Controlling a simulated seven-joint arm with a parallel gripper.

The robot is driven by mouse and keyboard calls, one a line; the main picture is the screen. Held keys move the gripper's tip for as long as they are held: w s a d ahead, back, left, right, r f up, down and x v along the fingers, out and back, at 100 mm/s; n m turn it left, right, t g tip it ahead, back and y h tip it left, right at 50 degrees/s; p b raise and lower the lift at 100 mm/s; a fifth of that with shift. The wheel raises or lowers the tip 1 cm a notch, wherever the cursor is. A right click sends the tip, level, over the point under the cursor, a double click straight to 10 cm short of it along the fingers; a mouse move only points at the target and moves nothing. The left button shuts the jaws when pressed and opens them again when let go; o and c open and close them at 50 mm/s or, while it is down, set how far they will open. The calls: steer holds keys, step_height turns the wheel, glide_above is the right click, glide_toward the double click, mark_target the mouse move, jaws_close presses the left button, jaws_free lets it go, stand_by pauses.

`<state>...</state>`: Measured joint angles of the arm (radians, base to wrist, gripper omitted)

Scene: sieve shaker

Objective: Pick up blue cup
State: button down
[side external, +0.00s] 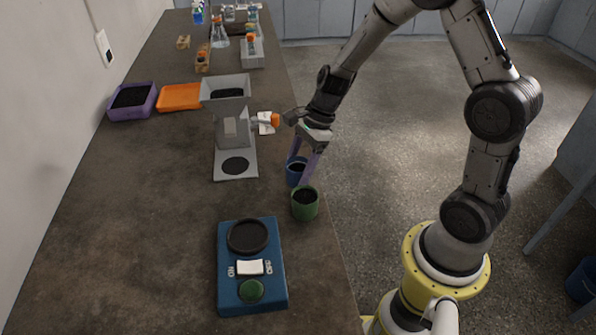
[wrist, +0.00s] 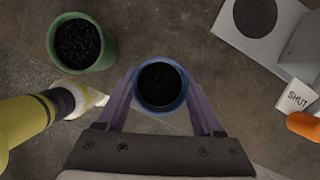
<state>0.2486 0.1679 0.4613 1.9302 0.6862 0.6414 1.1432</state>
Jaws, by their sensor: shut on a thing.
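The blue cup (side external: 291,177), with dark granular contents, is at the table's right edge in the side external view. It also shows in the wrist view (wrist: 160,106), between the two purple fingers. My gripper (side external: 303,169) reaches down from above and is shut on the blue cup, one finger on each side. In the wrist view my gripper (wrist: 160,92) has its fingertips against the cup's sides. The cup looks upright. I cannot tell whether its base touches the table.
A green cup (side external: 305,208) with dark contents stands close by, nearer the camera. A blue device (side external: 270,289) with a round dark plate is in front. The grey sieve shaker (side external: 231,131) stands just left of my gripper. An orange tray (side external: 179,97) and purple tray (side external: 144,113) lie behind.

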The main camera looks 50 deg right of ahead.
steer(key=shift+r, duration=0.7)
steer(key=s+r, duration=1.2)
steer(key=s, duration=0.2)
glide_above(290, 180)
steer(key=s+d, duration=0.1)
steer(key=d, duration=0.2)
step_height(290, 180, down, 9)
steer(key=shift+a+f, duration=0.15)
steer(key=shift+f, duration=0.05)
steer(key=shift+w+f, duration=0.3)
steer(key=shift+f, duration=1.65)
